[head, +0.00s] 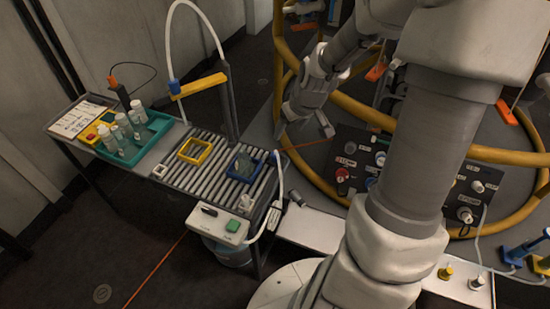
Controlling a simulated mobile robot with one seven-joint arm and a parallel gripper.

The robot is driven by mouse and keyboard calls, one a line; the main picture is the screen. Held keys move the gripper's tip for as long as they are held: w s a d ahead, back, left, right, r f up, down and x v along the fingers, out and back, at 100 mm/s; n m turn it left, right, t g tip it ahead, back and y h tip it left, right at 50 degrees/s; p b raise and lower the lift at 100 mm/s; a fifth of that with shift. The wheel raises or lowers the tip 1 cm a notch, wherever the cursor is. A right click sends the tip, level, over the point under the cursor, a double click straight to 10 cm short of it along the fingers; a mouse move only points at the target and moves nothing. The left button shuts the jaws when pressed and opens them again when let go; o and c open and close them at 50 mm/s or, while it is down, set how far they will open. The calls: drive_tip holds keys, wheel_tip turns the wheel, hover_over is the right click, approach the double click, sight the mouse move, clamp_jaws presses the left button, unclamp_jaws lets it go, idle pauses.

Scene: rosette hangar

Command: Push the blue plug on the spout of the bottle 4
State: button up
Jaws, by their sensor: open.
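Several clear bottles (127,146) with pale caps stand in a teal tray (160,128) on the bench at the left. Their numbers are too small to read, so I cannot tell which is bottle 4. No spout shows clearly. My gripper (303,126) is open, with nothing visibly held. It hangs well to the right of the bottles, near a dark control panel.
A slatted bench top (205,168) holds a yellow frame (195,151) and a blue frame (246,167). A switch box (218,225) is at its front edge. Yellow rails (350,108) surround the knobbed panel (350,160).

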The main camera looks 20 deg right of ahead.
drive_tip(key=b, duration=0.5)
hover_over(275, 155)
drive_tip(key=s, duration=0.2)
drive_tip(key=f, duration=1)
drive_tip(key=shift+s+d+f, duration=0.15)
drive_tip(key=shift+d+f, duration=0.2)
drive_tip(key=b+x, duration=0.2)
drive_tip(key=x, duration=0.3)
drive_tip(key=shift+a+f+b, duration=0.1)
drive_tip(key=shift+f+b, duration=0.05)
drive_tip(key=shift+b, duration=0.2)
drive_tip(key=shift+s, duration=0.1)
clamp_jaws()
